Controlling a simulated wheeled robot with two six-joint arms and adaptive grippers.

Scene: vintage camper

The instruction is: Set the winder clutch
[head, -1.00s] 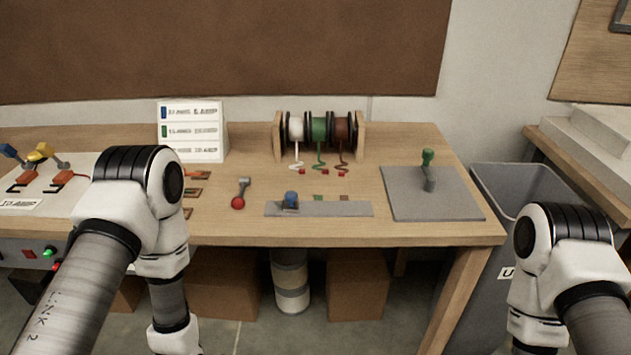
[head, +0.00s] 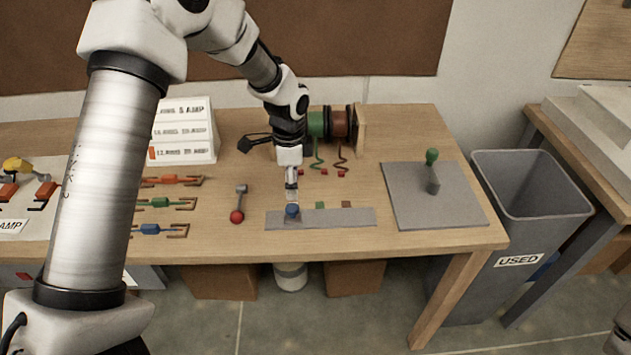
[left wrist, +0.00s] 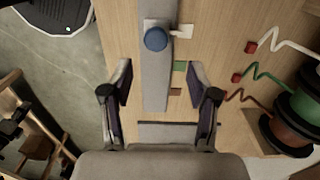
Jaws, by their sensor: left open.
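A flat grey slider strip (head: 345,218) lies near the table's front edge, with a round blue knob (head: 292,211) at its left end. Colour marks lie along its back edge: green (head: 320,205), brown (head: 346,204) and, in the left wrist view, white (left wrist: 183,31), beside the knob. My left gripper (head: 292,188) points down just above the knob. In the left wrist view the blue knob (left wrist: 156,40) lies beyond the open, empty fingers (left wrist: 161,68), and the strip (left wrist: 155,90) runs between them. My right gripper is out of view.
Wire spools (head: 330,122) stand behind my left arm, partly hidden. A red-tipped lever (head: 238,202) is left of the strip; coloured fuses (head: 167,204) lie further left. A grey plate (head: 420,208) with a green-knobbed lever (head: 432,168) is right, beside a "USED" bin (head: 530,225).

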